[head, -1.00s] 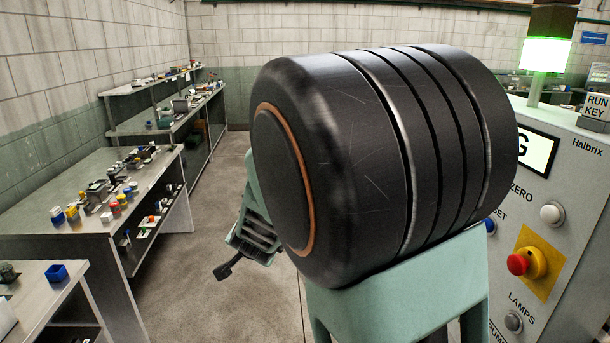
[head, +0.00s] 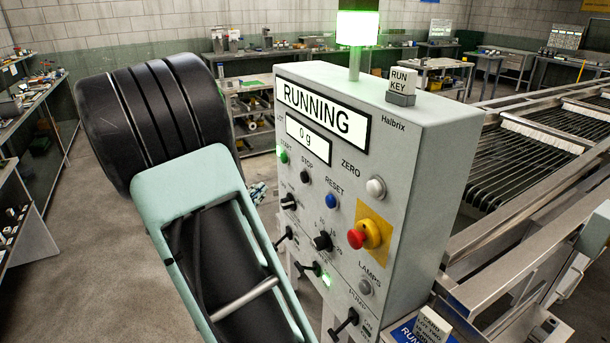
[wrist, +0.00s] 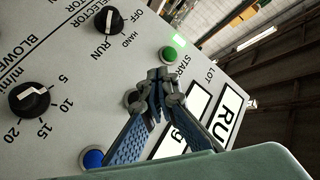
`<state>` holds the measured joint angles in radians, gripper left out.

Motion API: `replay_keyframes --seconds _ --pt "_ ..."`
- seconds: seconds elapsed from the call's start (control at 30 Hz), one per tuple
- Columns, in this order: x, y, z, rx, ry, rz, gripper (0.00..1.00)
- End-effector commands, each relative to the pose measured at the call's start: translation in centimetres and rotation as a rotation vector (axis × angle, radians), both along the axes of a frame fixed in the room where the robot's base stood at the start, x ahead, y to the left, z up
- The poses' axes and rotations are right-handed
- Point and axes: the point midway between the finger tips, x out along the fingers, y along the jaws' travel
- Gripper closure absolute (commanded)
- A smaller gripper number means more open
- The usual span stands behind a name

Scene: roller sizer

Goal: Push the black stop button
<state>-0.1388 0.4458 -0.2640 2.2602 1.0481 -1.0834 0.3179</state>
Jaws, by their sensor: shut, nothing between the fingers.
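The black stop button (head: 305,177) sits on the grey control panel (head: 430,140), under the STOP label, between the green start button (head: 283,157) and the blue reset button (head: 331,201). In the wrist view the stop button (wrist: 131,98) is a dark round shape partly covered by my fingers. My gripper (wrist: 166,88) is shut and empty, its tips close to the panel, between the start and reset buttons in the picture. I cannot tell whether it touches the stop button.
The display (head: 322,115) reads RUNNING and the lamp (head: 357,28) glows green. A red emergency knob (head: 362,237) on a yellow plate, black selector knobs (head: 322,241) and a white zero button (head: 376,187) share the panel. A roller machine (head: 540,130) stands to the right.

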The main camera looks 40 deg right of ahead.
Motion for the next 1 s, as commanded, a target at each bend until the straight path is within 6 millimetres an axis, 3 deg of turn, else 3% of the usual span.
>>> replay_keyframes --seconds 0.37,1.0 --pt "-0.1 -0.6 0.0 -0.001 0.001 0.000 1.00" --pt "-1.9 -7.9 -0.2 0.000 0.000 0.001 1.00"
